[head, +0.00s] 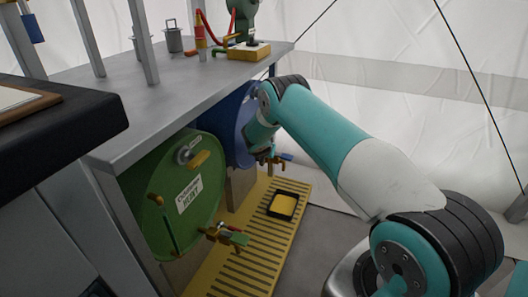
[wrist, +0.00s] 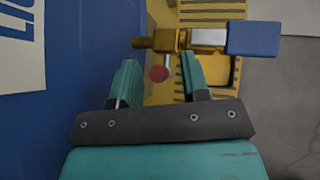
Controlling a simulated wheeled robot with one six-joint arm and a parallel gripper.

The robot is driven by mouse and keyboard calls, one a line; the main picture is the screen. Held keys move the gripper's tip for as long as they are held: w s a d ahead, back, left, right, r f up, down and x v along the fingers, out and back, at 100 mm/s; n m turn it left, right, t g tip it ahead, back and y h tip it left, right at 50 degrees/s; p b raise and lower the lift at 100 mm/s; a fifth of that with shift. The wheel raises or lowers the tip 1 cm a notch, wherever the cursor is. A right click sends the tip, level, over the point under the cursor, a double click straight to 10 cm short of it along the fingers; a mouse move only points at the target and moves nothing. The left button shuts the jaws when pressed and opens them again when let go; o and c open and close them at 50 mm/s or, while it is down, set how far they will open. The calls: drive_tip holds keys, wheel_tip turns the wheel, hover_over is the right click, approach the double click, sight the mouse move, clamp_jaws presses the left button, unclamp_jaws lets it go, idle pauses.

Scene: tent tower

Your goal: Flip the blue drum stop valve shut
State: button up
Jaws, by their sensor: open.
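The blue drum (head: 232,125) lies on its side under the bench; its blue face with a white label fills the left of the wrist view (wrist: 85,60). Its brass stop valve (wrist: 170,40) sticks out from the face. A silver lever with a blue handle (wrist: 252,38) runs in line with the valve body, away from the drum. The handle also shows in the head view (head: 286,156). My gripper (wrist: 158,62) is open and empty, close below the valve in the wrist view. Contact cannot be told.
A green drum (head: 160,190) with its own green-handled valve (head: 228,236) lies nearer, to the left. Yellow slatted grating (head: 262,240) runs below both drums and carries a black tray with a yellow pad (head: 283,205). The grey bench top (head: 175,85) overhangs the drums.

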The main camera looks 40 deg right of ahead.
drive_tip(key=p+v, duration=0.6)
drive_tip(key=v, duration=1.1)
drive_tip(key=shift+s+r, duration=0.1)
drive_tip(key=shift+r, duration=0.05)
